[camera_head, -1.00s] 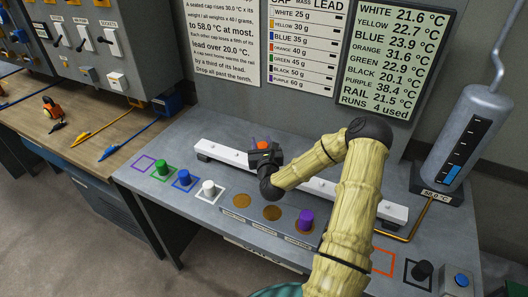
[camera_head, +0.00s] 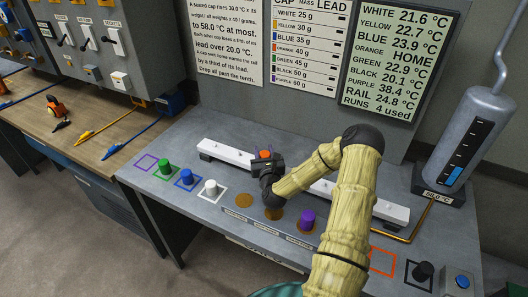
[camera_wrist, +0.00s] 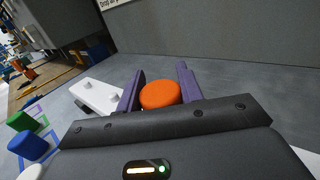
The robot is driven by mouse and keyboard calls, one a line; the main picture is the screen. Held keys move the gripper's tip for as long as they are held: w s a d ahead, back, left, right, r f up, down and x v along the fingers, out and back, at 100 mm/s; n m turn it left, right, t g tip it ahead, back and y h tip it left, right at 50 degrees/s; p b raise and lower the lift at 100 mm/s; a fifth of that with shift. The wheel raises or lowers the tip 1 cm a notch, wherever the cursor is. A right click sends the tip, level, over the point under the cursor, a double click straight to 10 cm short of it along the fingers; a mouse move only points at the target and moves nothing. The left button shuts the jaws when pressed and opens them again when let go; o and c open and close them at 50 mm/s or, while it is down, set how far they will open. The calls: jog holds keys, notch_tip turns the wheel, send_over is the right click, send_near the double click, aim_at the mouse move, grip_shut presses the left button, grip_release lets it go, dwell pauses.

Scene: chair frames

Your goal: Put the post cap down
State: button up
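The orange post cap (camera_head: 265,153) is between my gripper's fingers at the long white rail (camera_head: 225,152). In the wrist view the round orange cap (camera_wrist: 160,95) has a dark finger against each side. My gripper (camera_wrist: 160,88) looks shut on it. In the head view my gripper (camera_head: 266,161) is low over the rail's left-middle part. The cap's underside and the rail directly below it are hidden, so I cannot see what it rests on. The display (camera_head: 415,55) reads HOME for orange and 24.8 °C for the rail.
Green (camera_head: 165,168), blue (camera_head: 186,177) and white (camera_head: 210,187) caps stand in outlined squares on the left. A purple cap (camera_head: 308,220) stands on a round brown pad in front. A black cap (camera_head: 422,271) and an empty orange square (camera_head: 382,262) are at right.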

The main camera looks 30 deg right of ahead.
jog(key=o, duration=0.4)
jog(key=shift+r, duration=0.25)
jog(key=shift+s+f, duration=0.2)
jog(key=shift+s, duration=0.1)
jog(key=shift+b+v, duration=1.75)
jog(key=shift+v, duration=3.95)
jog(key=shift+r, duration=0.1)
